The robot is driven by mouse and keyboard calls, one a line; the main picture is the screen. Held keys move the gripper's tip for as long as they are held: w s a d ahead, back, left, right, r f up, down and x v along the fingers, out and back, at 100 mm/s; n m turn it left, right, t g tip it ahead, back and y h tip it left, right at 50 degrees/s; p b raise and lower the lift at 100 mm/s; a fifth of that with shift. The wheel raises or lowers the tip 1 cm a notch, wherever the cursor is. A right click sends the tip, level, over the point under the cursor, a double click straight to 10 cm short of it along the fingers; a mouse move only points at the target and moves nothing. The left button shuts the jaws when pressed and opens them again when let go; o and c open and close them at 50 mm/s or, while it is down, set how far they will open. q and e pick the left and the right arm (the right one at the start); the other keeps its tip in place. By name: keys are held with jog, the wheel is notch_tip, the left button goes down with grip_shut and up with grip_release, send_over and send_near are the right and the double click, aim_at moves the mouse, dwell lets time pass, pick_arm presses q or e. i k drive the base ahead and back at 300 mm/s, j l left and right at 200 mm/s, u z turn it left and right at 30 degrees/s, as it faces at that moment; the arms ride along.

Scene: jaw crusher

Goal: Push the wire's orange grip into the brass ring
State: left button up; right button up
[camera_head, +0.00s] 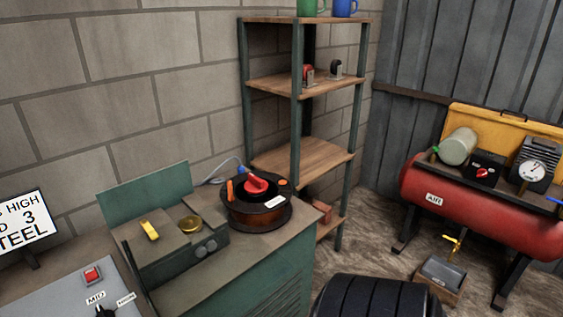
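A small upright orange piece (229,190) stands at the left side of a round dark device on the green cabinet; it may be the wire's orange grip, but it is too small to be sure. A pale wire with a blue part (238,167) curves behind that device. The orange piece and the brass piece are apart. Neither of my grippers is in view.
The round device (258,212) has a red handle on top. A yellow piece (149,230) lies on the box. A control panel (62,295) is at lower left. Shelves (300,158) stand behind. A black ribbed round thing (376,298) is at the bottom. A red compressor (480,205) stands right.

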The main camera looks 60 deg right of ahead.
aim_at(230, 184)
jog(key=z, duration=1.65)
